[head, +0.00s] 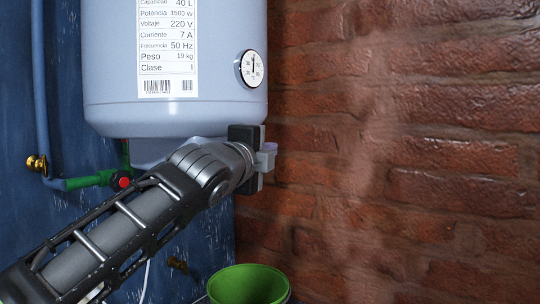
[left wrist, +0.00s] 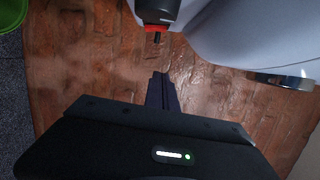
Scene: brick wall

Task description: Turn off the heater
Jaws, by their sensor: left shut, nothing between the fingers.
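The heater (head: 175,115), a pale grey-blue tank with a white specification label and a round dial gauge (head: 251,69), hangs at the top of the head view. Its curved body (left wrist: 250,35) also fills the upper right of the left wrist view. A dark knob-like part with a red band (left wrist: 158,18) sticks out beside the heater body there. My left gripper (head: 268,155) is just below the heater's lower right edge. Its fingers (left wrist: 162,90) are shut and empty, pointing toward the dark part, with a gap between them. My arm hides part of the heater's underside.
A brick wall (head: 410,130) fills the right side. A green bucket (head: 248,285) stands below my gripper. Pipes with a red-handled valve (head: 122,181) and a brass fitting (head: 37,163) are at the left, on a blue wall (head: 75,220).

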